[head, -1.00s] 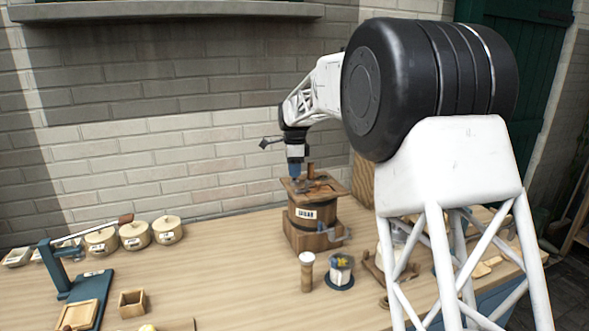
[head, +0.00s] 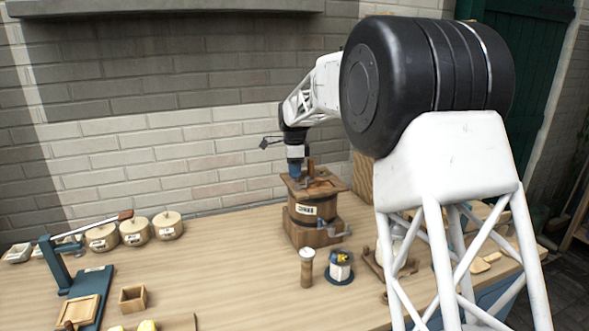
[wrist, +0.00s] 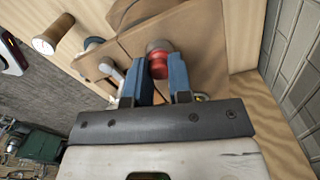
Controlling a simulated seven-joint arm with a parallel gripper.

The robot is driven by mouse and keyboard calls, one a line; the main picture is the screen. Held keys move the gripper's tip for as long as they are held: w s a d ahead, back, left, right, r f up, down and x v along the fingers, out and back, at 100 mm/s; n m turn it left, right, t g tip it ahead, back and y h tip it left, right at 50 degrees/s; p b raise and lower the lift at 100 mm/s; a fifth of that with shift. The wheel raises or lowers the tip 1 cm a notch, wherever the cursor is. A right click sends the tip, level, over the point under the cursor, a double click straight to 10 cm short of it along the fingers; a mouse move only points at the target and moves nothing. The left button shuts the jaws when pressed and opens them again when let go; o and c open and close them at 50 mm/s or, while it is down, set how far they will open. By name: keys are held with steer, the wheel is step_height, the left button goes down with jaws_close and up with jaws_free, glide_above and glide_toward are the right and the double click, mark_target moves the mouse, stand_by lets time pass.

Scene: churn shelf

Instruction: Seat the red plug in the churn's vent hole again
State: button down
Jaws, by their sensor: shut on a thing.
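The churn (head: 303,230) is a wooden tub with a square lid and a paper label, standing on the bench in the head view. My gripper (head: 295,176) points down at the left part of its lid. In the wrist view the blue fingers of my gripper (wrist: 161,76) are closed around the red plug (wrist: 158,66), which has a paler round end. The plug is at the wooden lid (wrist: 195,35). The vent hole is hidden, and I cannot tell whether the plug is in it.
A wooden cylinder with a pale top (head: 307,270) and a small pot on a blue base (head: 340,268) stand in front. Lidded pots (head: 135,232) stand left. The bench between is clear.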

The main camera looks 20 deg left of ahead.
stand_by(0.7)
steer(key=c, duration=1)
jaws_free()
steer(key=c, duration=0.3)
steer(key=shift+r, duration=0.15)
steer(key=shift+c, duration=0.2)
steer(key=shift+r, duration=3.5)
